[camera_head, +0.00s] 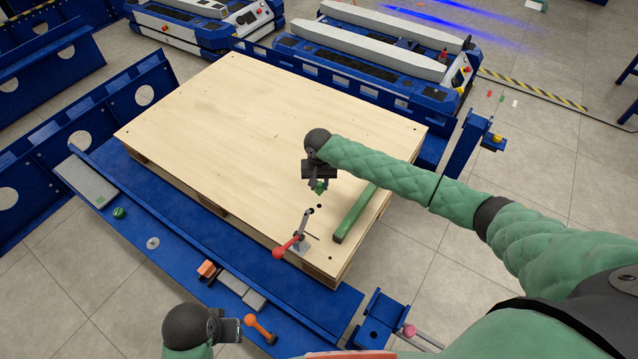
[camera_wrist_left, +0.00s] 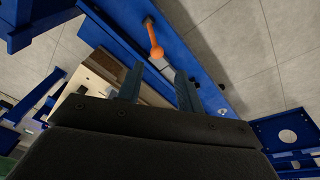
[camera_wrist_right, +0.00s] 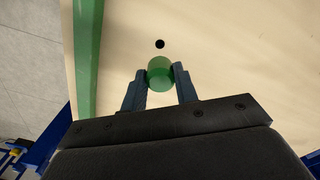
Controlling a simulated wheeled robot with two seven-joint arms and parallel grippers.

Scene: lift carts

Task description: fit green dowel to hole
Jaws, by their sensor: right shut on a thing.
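The green dowel (camera_head: 320,187) is a short cylinder, gripped in my right gripper (camera_head: 319,181). In the right wrist view the dowel (camera_wrist_right: 160,73) sits between both fingertips (camera_wrist_right: 159,78). The small dark hole (camera_head: 319,206) is in the light wooden board (camera_head: 250,120), just in front of the dowel; it also shows in the right wrist view (camera_wrist_right: 160,44), a little beyond the dowel and uncovered. The gap between dowel and board cannot be judged exactly. My left gripper (camera_head: 238,329) is low at the front; in the left wrist view its fingers (camera_wrist_left: 160,84) are apart and empty.
A green bar (camera_head: 355,212) lies on the board right of the hole. A clamp with a red handle (camera_head: 286,247) stands at the board's front edge. The board's left part is clear.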

